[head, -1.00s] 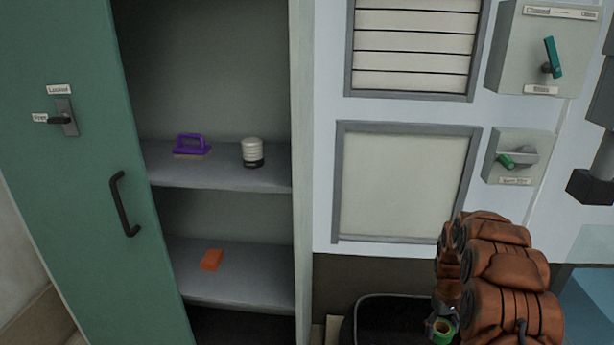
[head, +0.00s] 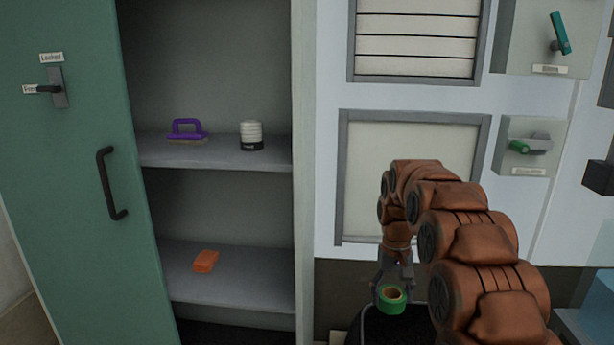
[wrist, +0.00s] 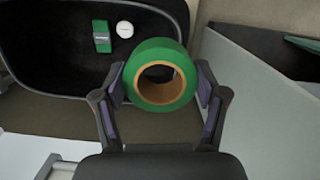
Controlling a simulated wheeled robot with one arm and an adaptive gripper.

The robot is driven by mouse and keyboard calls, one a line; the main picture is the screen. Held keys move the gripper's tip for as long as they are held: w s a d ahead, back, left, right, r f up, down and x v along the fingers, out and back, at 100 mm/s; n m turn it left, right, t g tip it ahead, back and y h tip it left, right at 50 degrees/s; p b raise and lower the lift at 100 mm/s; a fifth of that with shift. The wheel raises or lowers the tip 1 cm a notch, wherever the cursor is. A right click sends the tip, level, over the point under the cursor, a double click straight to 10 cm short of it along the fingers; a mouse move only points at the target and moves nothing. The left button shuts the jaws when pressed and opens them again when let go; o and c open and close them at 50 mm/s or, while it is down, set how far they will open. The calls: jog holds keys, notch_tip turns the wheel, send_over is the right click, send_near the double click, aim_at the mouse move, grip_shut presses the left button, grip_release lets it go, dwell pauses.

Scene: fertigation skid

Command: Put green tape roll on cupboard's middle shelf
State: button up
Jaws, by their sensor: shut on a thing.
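The green tape roll (head: 391,303) has a brown core and hangs in my gripper (head: 393,284), which is shut on it. In the wrist view the roll (wrist: 161,76) sits between the two fingers of my gripper (wrist: 163,92). The cupboard (head: 215,70) stands open at the left. One shelf (head: 225,155) bears a purple-handled brush (head: 187,131) and a white and black cylinder (head: 251,136). A lower shelf (head: 250,280) bears an orange block (head: 205,261). My gripper is right of the cupboard, lower than that orange block.
The green cupboard door (head: 70,180) is swung open at the left. A black tray (wrist: 60,70) below the roll holds a green block (wrist: 102,36) and a white round thing (wrist: 125,29). Wall boxes with switches (head: 530,145) are at the right. Both visible shelves have free room.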

aim_at(386, 299)
jog(key=shift+s+a+r+b, duration=0.25)
jog(key=shift+a+r, duration=0.1)
jog(key=shift+a, duration=0.2)
jog(key=shift+s+a+r+b, duration=0.25)
jog(key=shift+a+r, duration=0.1)
jog(key=shift+a, duration=0.2)
notch_tip(386, 299, up, 4)
jog(key=p, duration=0.5)
jog(key=shift+d+p, duration=0.15)
jog(key=shift+p, duration=0.2)
notch_tip(386, 299, up, 21)
jog(key=s+p, duration=0.2)
jog(key=p, duration=2.9)
jog(key=shift+s+p, duration=0.25)
jog(key=shift+p, duration=0.15)
